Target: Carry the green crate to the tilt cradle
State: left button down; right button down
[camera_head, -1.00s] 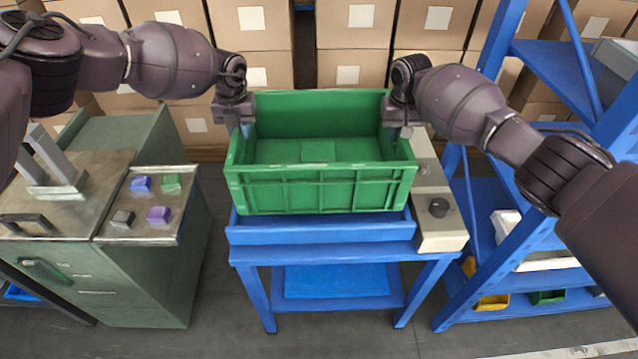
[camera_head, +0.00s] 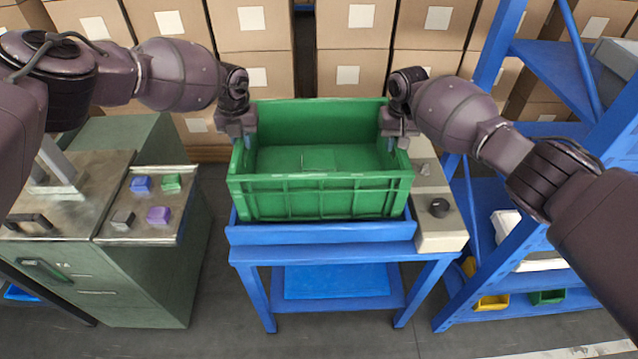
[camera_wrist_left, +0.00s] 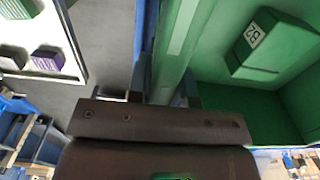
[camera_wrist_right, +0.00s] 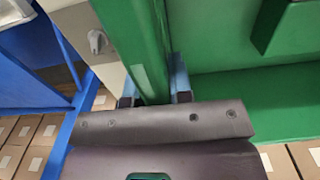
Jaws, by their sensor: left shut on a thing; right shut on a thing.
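The green crate (camera_head: 320,197) is upright over the blue tilt cradle (camera_head: 320,236), inside its raised rim. I cannot tell whether its base touches the cradle bed. A green block marked B2 (camera_wrist_left: 256,44) lies inside the crate and also shows in the head view (camera_head: 319,160). My left gripper (camera_head: 245,136) is shut on the crate's left wall, seen between the fingers in the left wrist view (camera_wrist_left: 170,90). My right gripper (camera_head: 397,138) is shut on the right wall, also between the fingers in the right wrist view (camera_wrist_right: 152,85).
A control box (camera_head: 441,215) with a black knob adjoins the cradle's right side. A green cabinet (camera_head: 130,270) with a tray of small coloured blocks (camera_head: 150,205) stands left. Blue shelving (camera_head: 560,75) stands right. Cardboard boxes (camera_head: 355,70) line the back.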

pick_arm(q)
jog(key=shift+f, duration=0.65)
pick_arm(e)
jog(key=shift+f, duration=0.65)
pick_arm(q)
jog(key=c, duration=1)
grip_release()
pick_arm(e)
jog(key=c, duration=1)
grip_release()
jog(key=shift+f, duration=0.1)
pick_arm(q)
notch_tip(320, 180, up, 12)
jog(key=shift+f, duration=0.15)
pick_arm(e)
jog(key=shift+r, duration=0.55)
notch_tip(320, 180, up, 11)
jog(key=shift+s, duration=0.1)
pick_arm(q)
jog(key=shift+s, duration=0.2)
pick_arm(e)
jog(key=shift+s+f, duration=0.1)
